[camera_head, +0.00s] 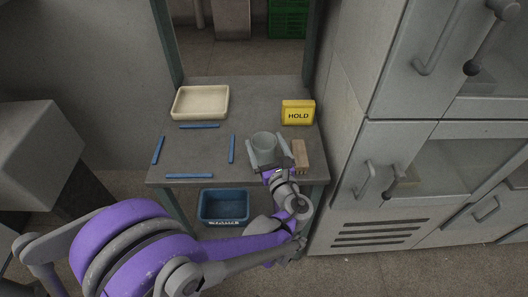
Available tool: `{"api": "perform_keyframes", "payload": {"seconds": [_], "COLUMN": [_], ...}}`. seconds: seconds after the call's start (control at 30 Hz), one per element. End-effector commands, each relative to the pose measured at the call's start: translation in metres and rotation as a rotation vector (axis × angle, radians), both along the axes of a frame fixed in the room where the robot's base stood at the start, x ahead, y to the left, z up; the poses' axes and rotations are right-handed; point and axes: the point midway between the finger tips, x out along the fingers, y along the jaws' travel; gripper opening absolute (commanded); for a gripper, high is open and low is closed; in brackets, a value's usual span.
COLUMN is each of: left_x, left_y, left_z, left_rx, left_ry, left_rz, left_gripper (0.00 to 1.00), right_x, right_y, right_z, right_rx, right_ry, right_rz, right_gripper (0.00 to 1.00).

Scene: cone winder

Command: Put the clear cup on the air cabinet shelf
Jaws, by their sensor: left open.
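The clear cup (264,142) stands upright on the grey table, near its front right. My left gripper (270,153) is open at the near side of the cup, with one finger to each side of it. I cannot tell whether the fingers touch the cup. The grey cabinet (350,147) stands at the right, with handled doors and windows. Its upper and lower doors look shut, and I cannot make out a shelf clearly. My right gripper is not in view.
A wooden block (300,155) lies close right of the gripper. A yellow HOLD sign (298,112) stands behind it. A cream tray (201,90) and several blue strips (199,126) lie on the table (205,151). A blue bin (224,191) is below the table's front edge.

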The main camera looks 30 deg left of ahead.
Motion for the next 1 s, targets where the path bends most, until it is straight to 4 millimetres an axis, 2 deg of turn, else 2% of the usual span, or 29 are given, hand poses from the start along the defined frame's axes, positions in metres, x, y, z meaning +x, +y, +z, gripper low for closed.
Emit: {"api": "perform_keyframes", "payload": {"seconds": [0.13,0.37,0.73,1.0], "left_x": [0.0095,0.0106,0.0104,0.0104], "left_y": [0.0111,0.0119,0.0116,0.0116], "left_z": [0.0002,0.0004,0.0003,0.0037], "left_rx": [0.0,-0.001,-0.001,-0.001], "left_ry": [0.0,-0.001,-0.001,-0.001], "left_rz": [0.001,0.0,0.0,0.0], "left_gripper": [1.0,1.0,0.35,0.34], "right_x": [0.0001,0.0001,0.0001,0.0], "right_y": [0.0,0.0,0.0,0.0], "right_z": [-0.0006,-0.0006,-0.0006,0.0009], "right_rx": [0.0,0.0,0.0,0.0], "right_ry": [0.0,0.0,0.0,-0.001], "right_rz": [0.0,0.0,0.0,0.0], "right_gripper": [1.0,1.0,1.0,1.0]}}
